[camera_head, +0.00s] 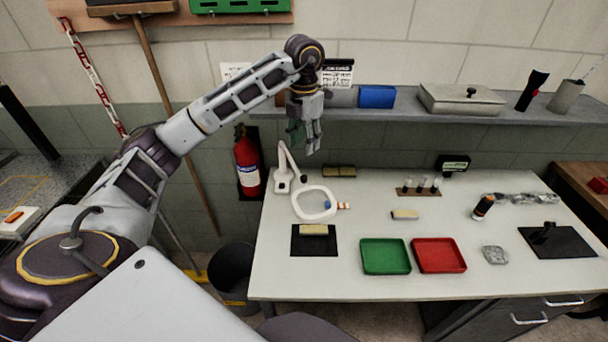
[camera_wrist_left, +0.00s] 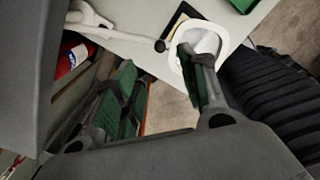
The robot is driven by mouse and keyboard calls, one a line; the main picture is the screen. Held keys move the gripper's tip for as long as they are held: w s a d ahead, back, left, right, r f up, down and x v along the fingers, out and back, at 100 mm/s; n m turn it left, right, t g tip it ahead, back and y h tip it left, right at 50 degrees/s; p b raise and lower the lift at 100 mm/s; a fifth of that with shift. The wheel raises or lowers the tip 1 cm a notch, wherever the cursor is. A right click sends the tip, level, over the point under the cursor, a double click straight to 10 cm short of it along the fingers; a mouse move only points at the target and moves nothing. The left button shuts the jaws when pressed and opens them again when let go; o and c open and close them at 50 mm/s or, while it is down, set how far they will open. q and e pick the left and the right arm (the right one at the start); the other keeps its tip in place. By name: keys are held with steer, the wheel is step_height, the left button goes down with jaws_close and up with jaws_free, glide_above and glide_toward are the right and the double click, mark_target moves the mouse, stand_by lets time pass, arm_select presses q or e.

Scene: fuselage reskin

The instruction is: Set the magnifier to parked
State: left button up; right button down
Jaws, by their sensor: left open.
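The magnifier (camera_head: 314,204) is a white ring lens on a jointed white arm, with its base at the back left of the pale workbench. Its ring hangs low over the left part of the bench, beside a black mat. My left gripper (camera_head: 311,139) is open and empty, above the back of the bench near the shelf, above and behind the ring and apart from it in the head view. In the left wrist view the magnifier (camera_wrist_left: 208,41) shows beyond one green-padded finger of the left gripper (camera_wrist_left: 160,92), which partly covers it. My right gripper is not in view.
A green tray (camera_head: 386,257) and a red tray (camera_head: 439,256) lie right of the black mat (camera_head: 300,246). A shelf (camera_head: 420,118) runs along the wall behind. A red fire extinguisher (camera_head: 247,165) hangs left of the bench. The front left of the bench is clear.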

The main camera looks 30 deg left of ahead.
mark_target(304, 176)
arm_select(q)
steer(key=shift+f+p, duration=0.75)
steer(key=shift+f, duration=5.65)
steer(key=shift+c, duration=0.3)
jaws_close()
